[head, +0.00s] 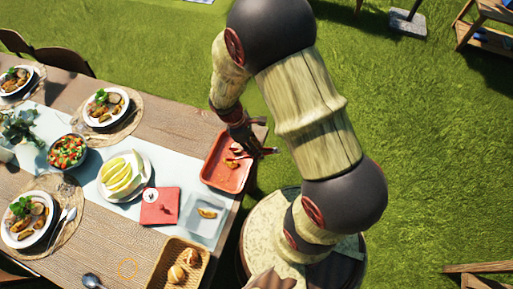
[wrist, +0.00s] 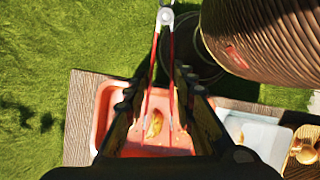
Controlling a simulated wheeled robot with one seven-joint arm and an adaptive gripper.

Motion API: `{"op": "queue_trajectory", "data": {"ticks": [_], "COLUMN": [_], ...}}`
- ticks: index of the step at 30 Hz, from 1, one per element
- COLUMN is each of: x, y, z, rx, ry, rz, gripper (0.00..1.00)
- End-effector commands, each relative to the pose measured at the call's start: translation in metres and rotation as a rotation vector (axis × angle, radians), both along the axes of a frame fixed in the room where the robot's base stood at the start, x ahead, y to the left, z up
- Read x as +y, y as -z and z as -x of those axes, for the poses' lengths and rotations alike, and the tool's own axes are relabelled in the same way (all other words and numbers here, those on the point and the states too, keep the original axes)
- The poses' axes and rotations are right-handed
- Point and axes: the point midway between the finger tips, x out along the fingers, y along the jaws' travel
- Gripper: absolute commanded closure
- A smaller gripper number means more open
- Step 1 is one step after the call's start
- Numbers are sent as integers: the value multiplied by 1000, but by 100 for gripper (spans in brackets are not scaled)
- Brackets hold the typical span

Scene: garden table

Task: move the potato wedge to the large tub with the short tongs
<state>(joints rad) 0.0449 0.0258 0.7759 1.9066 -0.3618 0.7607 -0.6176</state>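The short tongs (wrist: 171,70), with red arms and a pale metal hinge end, sit between the two dark fingers of my gripper (wrist: 160,95), which appears closed around them. In the head view my gripper (head: 245,142) is above the red tub's far right edge. The tong arms are slightly apart and point down into the red tub (wrist: 103,110). A potato wedge (wrist: 153,125) lies in this tub, seen between the arms; contact with it cannot be told. The red tub (head: 215,178) is larger than the clear tub (head: 190,222) in front of it, which holds another wedge (head: 207,213).
A red square board (head: 170,213), a plate of lemon-coloured wedges (head: 145,170), a salad bowl (head: 67,152) and a bread basket (head: 160,270) stand nearby. Set plates line the table's left. Grass lies beyond the table's right edge.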

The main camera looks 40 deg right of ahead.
Motion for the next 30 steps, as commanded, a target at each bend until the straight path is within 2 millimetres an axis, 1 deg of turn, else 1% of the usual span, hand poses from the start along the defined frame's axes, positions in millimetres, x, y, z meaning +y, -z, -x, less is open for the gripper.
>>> {"op": "queue_trajectory", "data": {"ticks": [1,18,24,30], "x": [0,0,0,0], "y": [8,57,66,67], "z": [0,-1,-1,-1], "rx": [0,-1,-1,-1], "ry": [0,0,0,0], "rz": [0,1,1,0], "gripper": [78,78,78,78]}}
